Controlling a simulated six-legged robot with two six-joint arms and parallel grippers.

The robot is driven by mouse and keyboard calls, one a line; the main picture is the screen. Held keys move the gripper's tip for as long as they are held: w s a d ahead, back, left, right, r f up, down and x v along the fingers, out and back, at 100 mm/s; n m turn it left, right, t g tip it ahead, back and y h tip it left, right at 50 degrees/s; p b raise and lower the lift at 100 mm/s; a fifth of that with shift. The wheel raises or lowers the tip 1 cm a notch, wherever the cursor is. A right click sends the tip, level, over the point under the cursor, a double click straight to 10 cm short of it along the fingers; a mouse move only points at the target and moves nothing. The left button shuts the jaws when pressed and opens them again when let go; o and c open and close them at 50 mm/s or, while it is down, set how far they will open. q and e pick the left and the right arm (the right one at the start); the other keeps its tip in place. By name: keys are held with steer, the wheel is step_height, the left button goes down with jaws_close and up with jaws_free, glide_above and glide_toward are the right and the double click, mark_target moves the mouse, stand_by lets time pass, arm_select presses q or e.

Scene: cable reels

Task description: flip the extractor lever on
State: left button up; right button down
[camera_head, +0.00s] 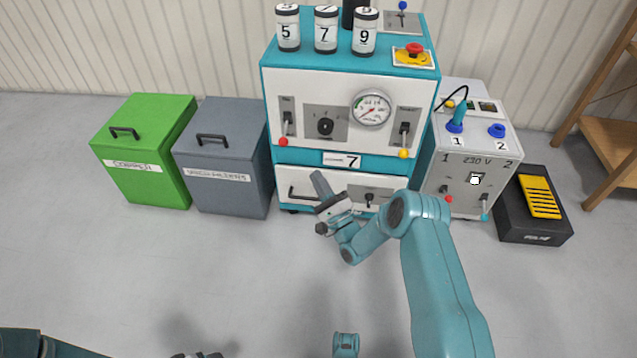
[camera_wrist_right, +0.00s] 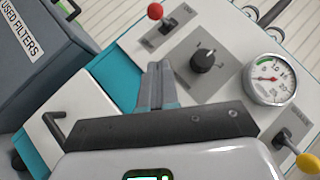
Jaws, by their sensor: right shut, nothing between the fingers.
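The teal and white machine (camera_head: 290,95) has a front panel with two levers. The left lever has a red knob (camera_head: 283,142), also in the right wrist view (camera_wrist_right: 155,11). The right lever has a yellow knob (camera_head: 404,154), also in the wrist view (camera_wrist_right: 309,162). Both levers point down; their small labels are unreadable, so I cannot tell which is the extractor lever. My right gripper (camera_head: 319,182) is shut and empty in front of the drawer; its fingers (camera_wrist_right: 155,85) show in the wrist view, apart from both levers. Dark parts at the bottom edge may be my left gripper (camera_head: 196,355).
A rotary knob (camera_head: 325,126) and gauge (camera_head: 371,109) sit between the levers. A drawer handle (camera_head: 304,194) juts out below. A green bin (camera_head: 140,150) and a grey bin (camera_head: 225,155) stand left. A 230 V cabinet (camera_head: 455,180) and a pedal (camera_head: 540,197) stand right.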

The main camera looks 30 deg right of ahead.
steer(key=w+a+r, duration=0.3)
steer(key=w+r, duration=0.2)
steer(key=w, duration=0.2)
steer(key=shift+a+r, duration=0.15)
steer(key=shift+a, duration=0.1)
